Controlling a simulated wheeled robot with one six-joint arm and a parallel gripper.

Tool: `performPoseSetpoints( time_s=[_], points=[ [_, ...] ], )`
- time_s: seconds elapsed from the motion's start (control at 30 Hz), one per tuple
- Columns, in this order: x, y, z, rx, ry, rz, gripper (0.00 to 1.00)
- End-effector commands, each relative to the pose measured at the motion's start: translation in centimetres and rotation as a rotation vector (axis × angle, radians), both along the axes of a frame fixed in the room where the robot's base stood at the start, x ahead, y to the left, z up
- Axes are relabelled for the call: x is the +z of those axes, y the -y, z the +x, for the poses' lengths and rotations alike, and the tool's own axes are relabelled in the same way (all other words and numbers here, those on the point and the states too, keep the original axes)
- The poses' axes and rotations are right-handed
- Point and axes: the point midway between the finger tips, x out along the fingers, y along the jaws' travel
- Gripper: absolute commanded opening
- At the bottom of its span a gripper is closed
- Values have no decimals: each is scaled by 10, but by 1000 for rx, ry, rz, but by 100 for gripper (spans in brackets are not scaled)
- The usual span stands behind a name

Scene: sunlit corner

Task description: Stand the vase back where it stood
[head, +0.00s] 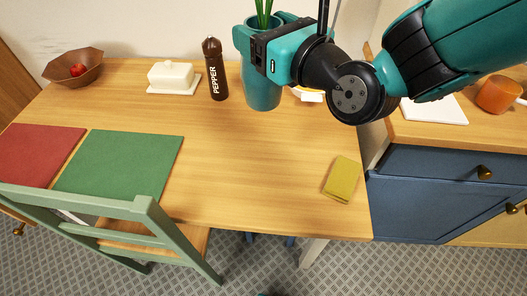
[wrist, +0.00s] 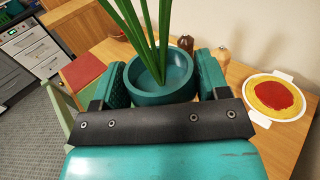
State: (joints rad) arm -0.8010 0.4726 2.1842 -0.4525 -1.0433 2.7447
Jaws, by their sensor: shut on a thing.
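The teal vase (head: 262,92) with long green stems stands upright at the back of the wooden table, right of the pepper mill. My gripper (head: 265,44) is shut on its upper part from the right. In the wrist view, the vase's round rim (wrist: 138,97) sits between the two teal fingers, with the stems (wrist: 148,40) rising out of it. I cannot tell whether the vase's base touches the table or hangs just above it.
A dark pepper mill (head: 216,72) and a white butter dish (head: 172,77) stand left of the vase. An orange-and-red round dish (wrist: 275,97) is to the right. A yellow cloth (head: 342,180) lies near the front right. The table's middle (head: 235,150) is clear.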

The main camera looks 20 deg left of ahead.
Motion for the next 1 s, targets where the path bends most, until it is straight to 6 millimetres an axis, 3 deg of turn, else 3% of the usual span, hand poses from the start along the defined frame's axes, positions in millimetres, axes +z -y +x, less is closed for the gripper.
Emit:
performPoseSetpoints(
  time_s=[0.53,0.7,1.0],
  points=[
    [-130,0,0,0,0,2,14],
    [-151,0,0,-1,1,4,14],
    [-168,0,0,0,2,3,14]
  ],
)
